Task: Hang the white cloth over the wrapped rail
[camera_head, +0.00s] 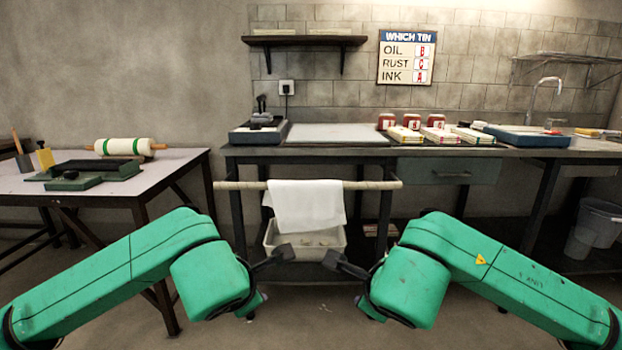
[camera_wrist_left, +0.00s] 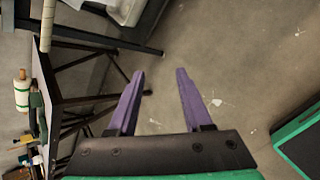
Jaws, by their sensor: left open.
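The white cloth (camera_head: 307,205) hangs draped over the wrapped rail (camera_head: 365,185), near its middle. Its front part falls below the rail with an uneven lower edge; how much hangs behind cannot be seen. The pale rail also shows at the upper left of the left wrist view (camera_wrist_left: 47,25). My left gripper (camera_wrist_left: 160,73) is open and empty, its purple fingers apart over bare floor. In the head view my left gripper (camera_head: 277,257) is below the cloth and nearer to me. My right gripper (camera_head: 340,263) is opposite it, apart from the cloth; its fingers are too small to judge.
A pale bin (camera_head: 304,247) stands on the lower shelf behind the cloth. The workbench (camera_head: 400,152) holds tins and trays behind the rail. A side table (camera_head: 190,163) with a roller (camera_head: 127,147) stands at left. The floor before the rail is clear.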

